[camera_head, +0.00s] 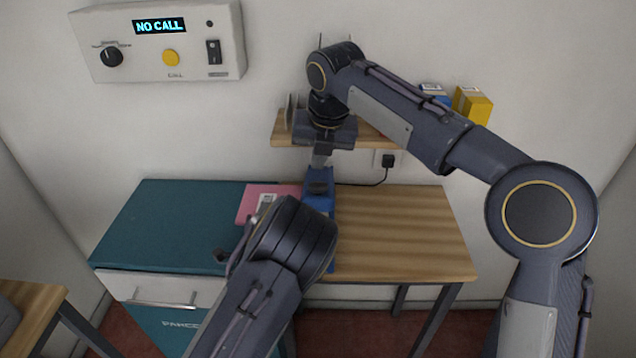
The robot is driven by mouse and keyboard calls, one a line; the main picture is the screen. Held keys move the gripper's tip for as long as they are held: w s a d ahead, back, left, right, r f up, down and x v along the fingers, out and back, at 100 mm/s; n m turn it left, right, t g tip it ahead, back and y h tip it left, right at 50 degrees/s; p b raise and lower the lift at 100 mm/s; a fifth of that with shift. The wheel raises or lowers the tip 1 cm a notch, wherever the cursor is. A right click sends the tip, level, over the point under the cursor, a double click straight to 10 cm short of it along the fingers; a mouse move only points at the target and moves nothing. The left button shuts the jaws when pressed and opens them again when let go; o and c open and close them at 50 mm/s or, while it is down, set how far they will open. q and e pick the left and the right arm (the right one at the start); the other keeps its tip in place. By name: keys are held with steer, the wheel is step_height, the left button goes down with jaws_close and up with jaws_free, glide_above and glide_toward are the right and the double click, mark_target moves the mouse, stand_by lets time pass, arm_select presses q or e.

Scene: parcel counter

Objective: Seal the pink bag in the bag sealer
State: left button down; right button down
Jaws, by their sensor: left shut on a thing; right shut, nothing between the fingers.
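The pink bag (252,198), with a white label, is at the right edge of the teal counter top, beside the blue bag sealer (322,207). The sealer stands at the left end of the wooden table, partly covered by my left wrist. My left gripper (233,245) is shut on the pink bag; the grip itself is mostly hidden by my wrist. My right gripper (320,163) points down, shut and empty, just above the top of the sealer. I cannot tell whether it touches the sealer. Where the bag meets the sealer is hidden.
The teal counter (160,225) is clear on its left. The wooden table (400,235) is clear right of the sealer. A wall shelf (288,135) holds a yellow box (472,104) and other items. A control panel (160,45) reads NO CALL. A cable runs to a wall socket.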

mark_target(239, 212)
arm_select(q)
steer(key=shift+a+b, duration=0.55)
steer(key=shift+a, duration=2.6)
arm_select(e)
steer(key=shift+f, duration=0.6)
